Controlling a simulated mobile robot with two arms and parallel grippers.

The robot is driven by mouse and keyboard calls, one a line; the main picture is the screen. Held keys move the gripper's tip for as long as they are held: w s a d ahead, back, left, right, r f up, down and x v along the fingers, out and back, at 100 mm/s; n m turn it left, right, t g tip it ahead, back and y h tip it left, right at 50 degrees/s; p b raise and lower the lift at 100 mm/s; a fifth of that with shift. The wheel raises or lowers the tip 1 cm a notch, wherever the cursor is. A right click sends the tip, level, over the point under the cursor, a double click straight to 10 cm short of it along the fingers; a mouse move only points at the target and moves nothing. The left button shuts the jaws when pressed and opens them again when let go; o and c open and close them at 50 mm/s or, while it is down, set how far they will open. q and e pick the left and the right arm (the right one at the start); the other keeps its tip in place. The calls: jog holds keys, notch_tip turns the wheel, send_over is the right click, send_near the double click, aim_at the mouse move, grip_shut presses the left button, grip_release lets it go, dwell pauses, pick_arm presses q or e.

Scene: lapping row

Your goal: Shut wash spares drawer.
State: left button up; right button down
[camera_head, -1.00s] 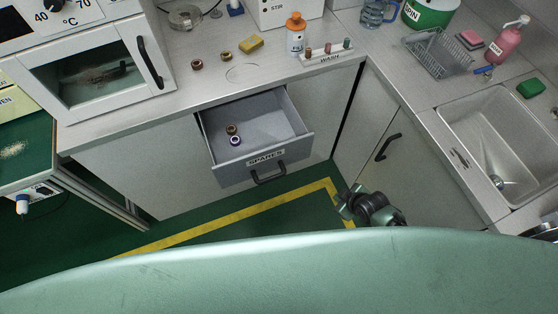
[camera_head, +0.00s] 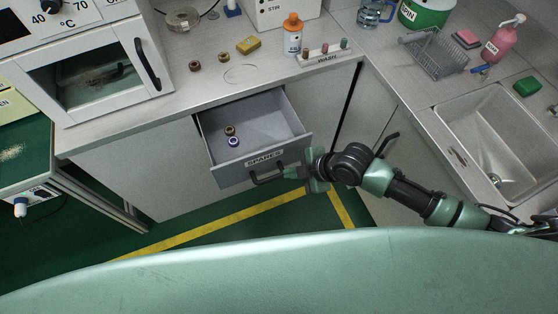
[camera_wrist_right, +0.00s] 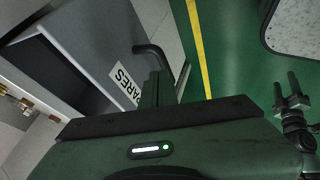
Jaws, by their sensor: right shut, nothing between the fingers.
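The grey wash spares drawer (camera_head: 222,176), its front labelled SPARES, stands open below the counter. Two small spools, one brown (camera_head: 229,130) and one purple and white (camera_head: 233,142), are inside. My right gripper (camera_head: 288,172) is shut and empty at the right end of the black drawer handle (camera_head: 262,180). In the right wrist view its fingers (camera_wrist_right: 156,88) overlap the handle (camera_wrist_right: 150,52) beside the label; I cannot tell whether they touch. My left gripper is not in the head view.
A cupboard handle (camera_head: 388,144) is just behind my right arm. Green floor with yellow lines (camera_head: 215,226) is clear in front.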

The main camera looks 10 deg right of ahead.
aim_at(280, 166)
jog(key=x, duration=0.3)
jog(key=shift+w+a+f, duration=0.1)
jog(key=shift+a+f, duration=0.1)
jog(key=shift+f, duration=0.1)
jog(key=w, duration=0.2)
jog(key=shift+w+a+p, duration=0.3)
jog(key=shift+a, duration=0.05)
jog(key=shift+w+a, duration=0.15)
jog(key=shift+w, duration=0.5)
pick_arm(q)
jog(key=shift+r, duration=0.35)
